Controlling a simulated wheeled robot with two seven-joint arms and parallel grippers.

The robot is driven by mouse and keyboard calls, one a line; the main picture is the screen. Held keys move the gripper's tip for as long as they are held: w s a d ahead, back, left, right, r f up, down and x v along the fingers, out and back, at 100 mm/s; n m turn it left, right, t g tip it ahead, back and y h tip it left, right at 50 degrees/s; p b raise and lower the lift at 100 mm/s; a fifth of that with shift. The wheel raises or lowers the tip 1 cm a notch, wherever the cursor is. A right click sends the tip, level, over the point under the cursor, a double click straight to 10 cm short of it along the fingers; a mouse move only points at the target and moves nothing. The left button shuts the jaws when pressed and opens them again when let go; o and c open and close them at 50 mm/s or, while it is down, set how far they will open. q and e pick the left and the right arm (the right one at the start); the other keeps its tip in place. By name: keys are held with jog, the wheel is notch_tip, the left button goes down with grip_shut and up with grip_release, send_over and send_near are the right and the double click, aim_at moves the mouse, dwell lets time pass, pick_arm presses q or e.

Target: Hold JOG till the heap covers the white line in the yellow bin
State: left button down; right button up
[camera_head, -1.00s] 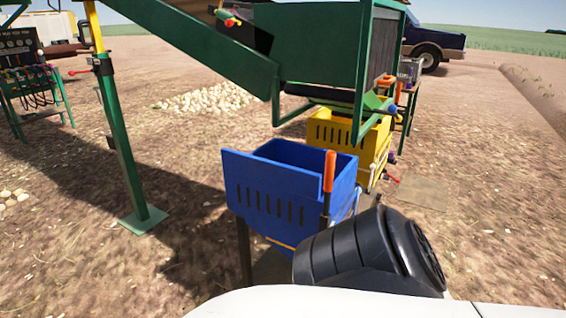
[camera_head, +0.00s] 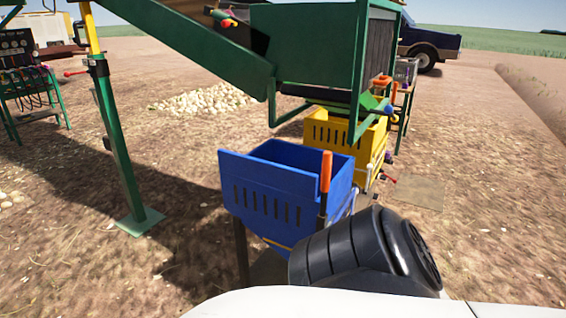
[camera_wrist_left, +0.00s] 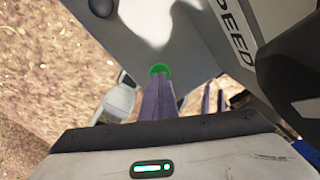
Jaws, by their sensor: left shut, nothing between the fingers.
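The yellow bin (camera_head: 371,158) stands under the low end of the green machine, behind the blue bin. From this angle its inside, any heap and the white line are hidden. In the left wrist view a grey panel carries a round green button (camera_wrist_left: 160,69); no JOG label is readable there. My left gripper (camera_wrist_left: 160,79) is shut and empty, its dark purple fingertips at the lower edge of the button. They look to be touching it, but I cannot tell how far it is pressed. My right gripper is in neither view.
The blue bin (camera_head: 282,190) with an orange-handled lever stands in front of the yellow one. The green elevator chute (camera_head: 190,45) slopes above. A green post (camera_head: 122,150) stands left. A pale onion pile (camera_head: 205,100) lies behind. The word SPEED marks the panel.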

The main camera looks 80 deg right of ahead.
pick_arm(q)
jog(key=shift+f, duration=0.25)
jog(key=shift+f+b, duration=0.75)
jog(key=shift+b, duration=0.25)
jog(key=shift+r, duration=0.1)
dwell(0.6)
notch_tip(320, 180, up, 7)
jog(key=p, duration=0.5)
jog(key=shift+r, duration=0.1)
dwell(1.4)
dwell(0.6)
